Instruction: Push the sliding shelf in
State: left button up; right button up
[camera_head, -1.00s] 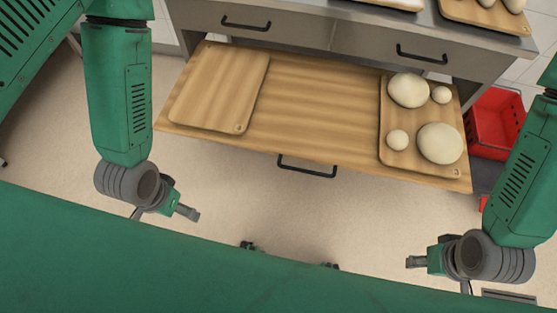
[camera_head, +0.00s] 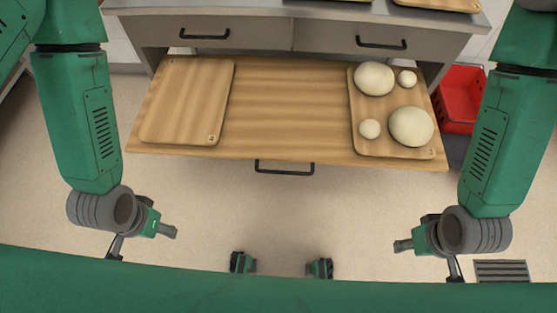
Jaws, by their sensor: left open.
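The wooden sliding shelf (camera_head: 290,110) is pulled out from under the steel counter in the head view. A black bar handle (camera_head: 285,168) is on its front edge. An empty cutting board (camera_head: 188,100) lies on its left part. A second board (camera_head: 362,146) on its right part bears several pale dough balls (camera_head: 410,126). My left gripper (camera_head: 170,231) is low at the left, in front of the shelf and apart from it, open and empty. My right gripper (camera_head: 402,246) is low at the right, also apart from the shelf; its fingers are too small to read.
Two closed drawers with black handles (camera_head: 381,43) are in the counter above the shelf. A red crate (camera_head: 459,98) stands at the right by the shelf. A floor grate (camera_head: 500,271) lies at lower right. The floor between me and the shelf is clear.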

pick_arm(q)
jog(key=shift+d+r, duration=0.1)
jog(key=shift+d, duration=0.25)
jog(key=c, duration=0.6)
jog(key=shift+d, duration=0.3)
grip_shut()
jog(key=m+t+h+b, duration=1.25)
jog(key=m+b, duration=0.95)
jog(key=m, duration=0.4)
send_near(231, 157)
jog(key=w+d, duration=0.1)
jog(key=d, duration=0.4)
jog(key=w+b, duration=0.1)
jog(key=w, duration=0.1)
jog(key=shift+w, duration=0.35)
jog(key=shift+w+a+b, duration=0.1)
jog(key=shift+w+b, duration=0.2)
jog(key=shift+w, duration=0.25)
jog(key=shift+w+a, duration=0.1)
pick_arm(e)
notch_tip(231, 157, down, 24)
jog(key=shift+d, duration=0.15)
